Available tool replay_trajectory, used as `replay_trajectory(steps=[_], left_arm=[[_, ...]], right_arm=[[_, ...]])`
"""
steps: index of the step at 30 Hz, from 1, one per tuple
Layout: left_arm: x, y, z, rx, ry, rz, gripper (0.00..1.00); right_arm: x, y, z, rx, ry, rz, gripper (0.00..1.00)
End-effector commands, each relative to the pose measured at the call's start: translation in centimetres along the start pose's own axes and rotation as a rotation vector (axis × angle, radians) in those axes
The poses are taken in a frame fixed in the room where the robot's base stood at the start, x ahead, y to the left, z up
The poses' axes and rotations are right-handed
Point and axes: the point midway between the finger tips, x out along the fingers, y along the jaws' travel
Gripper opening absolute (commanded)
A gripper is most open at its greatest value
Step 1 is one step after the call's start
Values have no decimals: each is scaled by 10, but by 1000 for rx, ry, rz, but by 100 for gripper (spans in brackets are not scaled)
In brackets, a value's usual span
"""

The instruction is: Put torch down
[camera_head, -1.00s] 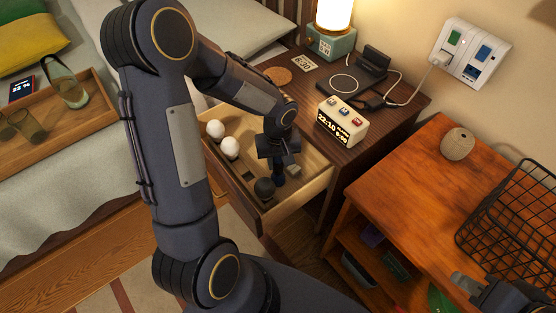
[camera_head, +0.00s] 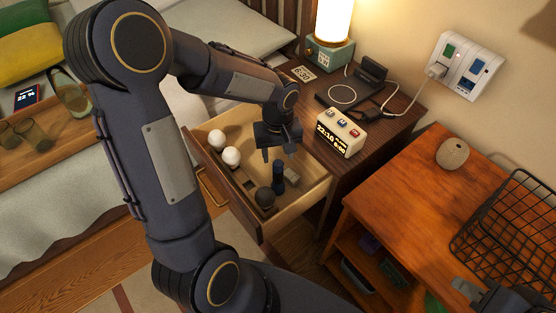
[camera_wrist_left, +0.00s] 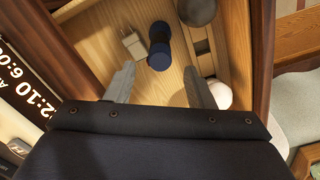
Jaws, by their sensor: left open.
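The torch (camera_head: 278,177), a dark blue cylinder, is in the open drawer (camera_head: 310,200) of the dark wood nightstand. I cannot tell for sure whether it stands or leans.
White bulbs (camera_head: 232,156), a dark round object (camera_head: 265,198) and a small pale plug (camera_head: 291,177) lie in the drawer near the torch. A clock (camera_head: 340,133) and a lamp (camera_head: 331,50) stand on the nightstand. A wire basket (camera_head: 510,225) is on the orange-brown table.

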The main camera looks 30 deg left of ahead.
Motion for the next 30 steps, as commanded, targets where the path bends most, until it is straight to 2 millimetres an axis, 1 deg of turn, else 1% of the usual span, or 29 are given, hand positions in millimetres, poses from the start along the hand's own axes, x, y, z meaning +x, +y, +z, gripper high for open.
replay_trajectory(steps=[1, 3, 8, 11, 13, 14, 15, 17, 18, 21, 25, 27, 30], left_arm=[[-12, 0, 0, 0, 2, 3, 49], [-22, 0, -1, 0, 3, 3, 49], [-36, 0, 0, 2, 2, 4, 49], [-49, -6, 6, 22, 8, 27, 49], [-64, -15, 15, 56, 20, 66, 49], [-71, -20, 21, 76, 27, 88, 49], [-82, -27, 31, 108, 39, 123, 49], [-97, -39, 48, 165, 63, 180, 49], [-105, -46, 60, 206, 81, 220, 49], [-121, -62, 92, 306, 138, 317, 49], [-129, -73, 126, 421, 221, 423, 49], [-131, -76, 139, 470, 260, 463, 49], [-131, -78, 151, 517, 299, 499, 49]], right_arm=[[-4, -2, -2, 0, 0, 0, 31], [-6, -3, -3, 0, 0, 0, 31], [-8, -4, -4, 0, 0, 0, 31], [-8, -4, -4, 0, 0, 0, 31], [-8, -4, -4, 0, 0, 0, 31], [-8, -4, -4, 0, 0, 0, 31], [-8, -4, -4, 0, 0, 0, 31], [-8, -4, -4, 0, 0, 0, 31], [-8, -4, -4, 0, 0, 0, 31], [-8, -4, -4, 0, 0, 0, 31], [-8, -4, -4, 0, 0, 0, 31], [-8, -4, -4, 0, 0, 0, 31], [-8, -4, -4, 0, 0, 0, 31]])
